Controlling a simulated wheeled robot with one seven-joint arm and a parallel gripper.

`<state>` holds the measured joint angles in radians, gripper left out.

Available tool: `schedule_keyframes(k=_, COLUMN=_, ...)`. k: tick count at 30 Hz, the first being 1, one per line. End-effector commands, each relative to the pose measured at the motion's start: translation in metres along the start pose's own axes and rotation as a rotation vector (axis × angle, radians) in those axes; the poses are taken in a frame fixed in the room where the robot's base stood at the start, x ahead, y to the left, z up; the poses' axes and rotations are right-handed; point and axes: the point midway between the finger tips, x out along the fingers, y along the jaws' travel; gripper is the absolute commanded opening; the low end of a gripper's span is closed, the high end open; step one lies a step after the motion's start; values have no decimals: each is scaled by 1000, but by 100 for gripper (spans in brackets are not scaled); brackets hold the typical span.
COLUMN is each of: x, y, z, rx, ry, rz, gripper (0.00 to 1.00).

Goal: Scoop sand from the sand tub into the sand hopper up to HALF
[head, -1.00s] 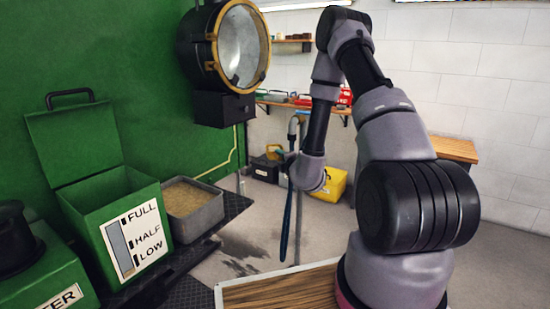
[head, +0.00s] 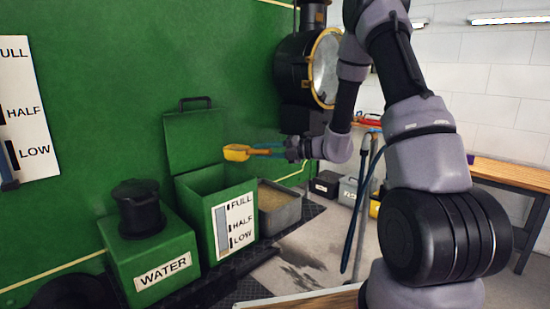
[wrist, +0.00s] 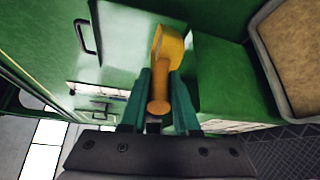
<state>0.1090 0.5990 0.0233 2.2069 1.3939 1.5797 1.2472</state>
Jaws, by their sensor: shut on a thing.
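The sand hopper (head: 190,210) is the green box with a FULL, HALF and LOW label (head: 233,225). Its lid (head: 187,140) stands open, and I cannot read the level on its gauge. My gripper (head: 282,150) is shut on the handle of a yellow scoop (head: 237,153) and holds it up, in front of the lid and above the hopper in the head view. The scoop also shows in the wrist view (wrist: 167,45); whether it holds sand is hidden. The grey sand tub (head: 287,217) stands right of the hopper, with sand in it; it is at the right edge in the wrist view (wrist: 270,72).
A green WATER box (head: 150,262) with a black cap (head: 138,208) stands left of the hopper. A black lamp (head: 295,75) hangs on the green wall behind the tub. A workbench (head: 510,172) is at the right. Open floor lies in front of the tub.

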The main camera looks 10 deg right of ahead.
Motion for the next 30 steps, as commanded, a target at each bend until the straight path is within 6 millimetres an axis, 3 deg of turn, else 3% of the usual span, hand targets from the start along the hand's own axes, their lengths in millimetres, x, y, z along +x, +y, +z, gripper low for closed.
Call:
schedule_keyframes(k=6, x=-11, y=12, z=-34, rx=-29, ry=224, rz=42, gripper=0)
schedule_keyframes(k=10, x=-17, y=14, z=-44, rx=-37, ry=292, rz=53, gripper=0)
schedule_keyframes(k=17, x=-13, y=24, z=-49, rx=-47, ry=334, rz=-15, gripper=0)
schedule_keyframes(k=30, x=14, y=63, z=-46, rx=-42, ry=399, rz=-422, gripper=0)
